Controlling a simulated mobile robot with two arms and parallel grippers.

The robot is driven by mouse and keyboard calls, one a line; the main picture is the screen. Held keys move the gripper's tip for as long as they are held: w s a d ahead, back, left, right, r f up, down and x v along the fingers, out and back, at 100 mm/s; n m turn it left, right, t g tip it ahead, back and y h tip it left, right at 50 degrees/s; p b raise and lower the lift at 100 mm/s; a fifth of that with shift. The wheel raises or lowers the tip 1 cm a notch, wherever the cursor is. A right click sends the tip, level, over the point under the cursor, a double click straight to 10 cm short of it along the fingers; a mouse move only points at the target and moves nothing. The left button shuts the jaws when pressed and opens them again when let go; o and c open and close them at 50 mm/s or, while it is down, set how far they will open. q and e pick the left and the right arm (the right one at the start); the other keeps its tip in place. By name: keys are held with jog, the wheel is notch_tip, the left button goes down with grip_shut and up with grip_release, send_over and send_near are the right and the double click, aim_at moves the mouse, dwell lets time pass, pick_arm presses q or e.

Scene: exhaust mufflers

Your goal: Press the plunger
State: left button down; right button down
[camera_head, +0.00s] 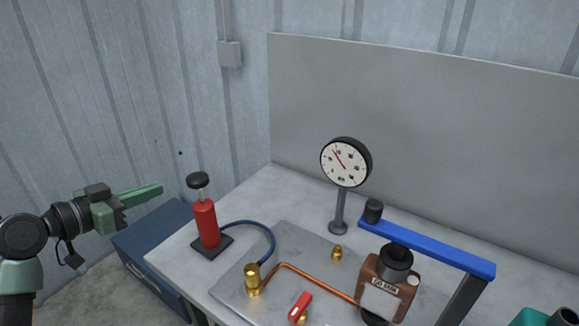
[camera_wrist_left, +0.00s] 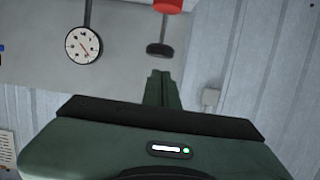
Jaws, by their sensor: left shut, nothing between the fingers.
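The plunger is a black round knob (camera_head: 198,180) on a thin rod, standing up out of a red cylinder (camera_head: 206,223). The cylinder is upright on a black square base (camera_head: 212,246) at the left end of the table. My left gripper (camera_head: 160,188) is shut and empty, to the left of the knob at about its height, apart from it. In the left wrist view the gripper's fingers (camera_wrist_left: 162,88) point toward the knob (camera_wrist_left: 159,50), which hangs below the red cylinder (camera_wrist_left: 168,5) in that picture. My right gripper is not clearly in view.
A blue hose (camera_head: 262,229) runs from the cylinder to a metal plate (camera_head: 238,276) with a brass fitting (camera_head: 252,280) and copper pipe. A round gauge (camera_head: 346,162) stands behind. A brown bottle (camera_head: 388,285) and blue bar (camera_head: 430,248) are at right. A blue box (camera_head: 150,250) is beside the table.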

jog(key=shift+a, duration=0.2)
pick_arm(q)
jog(key=shift+r, duration=0.15)
dwell(0.4)
